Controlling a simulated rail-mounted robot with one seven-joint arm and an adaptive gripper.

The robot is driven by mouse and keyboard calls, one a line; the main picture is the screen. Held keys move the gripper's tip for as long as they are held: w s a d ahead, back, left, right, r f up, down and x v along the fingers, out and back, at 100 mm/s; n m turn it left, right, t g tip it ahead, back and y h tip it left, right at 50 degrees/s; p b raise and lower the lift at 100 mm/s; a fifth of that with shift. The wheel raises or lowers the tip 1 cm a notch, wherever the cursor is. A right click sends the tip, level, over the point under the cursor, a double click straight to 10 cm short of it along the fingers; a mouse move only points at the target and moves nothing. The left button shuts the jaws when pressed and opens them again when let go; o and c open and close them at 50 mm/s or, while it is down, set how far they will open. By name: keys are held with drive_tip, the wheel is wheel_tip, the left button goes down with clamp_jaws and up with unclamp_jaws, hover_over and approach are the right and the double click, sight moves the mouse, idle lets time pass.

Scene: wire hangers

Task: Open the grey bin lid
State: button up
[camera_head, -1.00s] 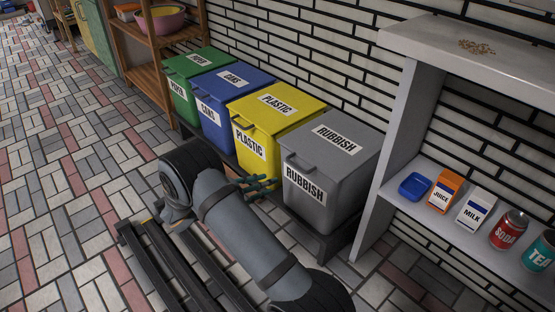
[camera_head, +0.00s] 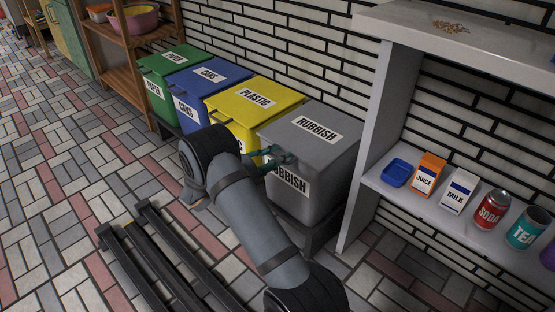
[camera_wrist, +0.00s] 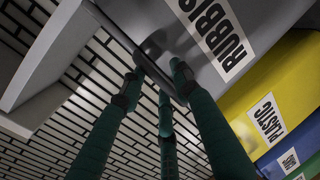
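The grey bin (camera_head: 325,200) marked RUBBISH is the rightmost of the row of bins, and its lid (camera_head: 340,147) lies closed on top. My gripper (camera_head: 284,157), with thin green fingers, is at the bin's upper front edge and partly hides the front label and handle. In the wrist view, my gripper's fingertips (camera_wrist: 156,78) are spread apart around the grey handle at the lid's front edge. The grey bin (camera_wrist: 270,14) fills the top of that view. I cannot tell whether the fingers touch the handle.
The yellow plastic bin (camera_head: 282,97), the blue cans bin (camera_head: 230,86) and the green paper bin (camera_head: 152,60) stand to the left. A white shelf unit (camera_head: 430,24) with cartons and cans stands close on the right.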

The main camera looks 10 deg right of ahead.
drive_tip(key=shift+c, duration=1.2)
clamp_jaws()
